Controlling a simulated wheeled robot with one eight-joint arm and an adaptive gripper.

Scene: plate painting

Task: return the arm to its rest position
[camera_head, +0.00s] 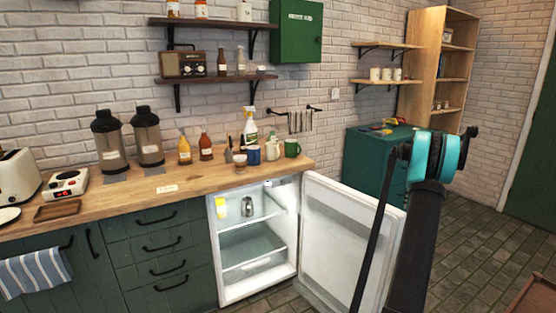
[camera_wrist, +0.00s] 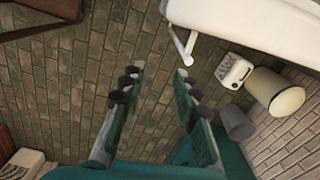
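My gripper (camera_wrist: 156,82) shows in the wrist view with its two fingers spread apart and nothing between them. Dark tiled floor lies beyond the fingertips. My arm (camera_head: 427,215) rises on the right of the head view, with a black link and a teal joint at its top. It stands in front of part of the open fridge door and the green cabinet. I cannot make out the gripper's fingers in the head view.
The white fridge door (camera_head: 347,240) stands open beside my arm. A wooden counter (camera_head: 110,198) with bottles and mugs runs along the wall. A green cabinet (camera_head: 372,165) stands behind the arm.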

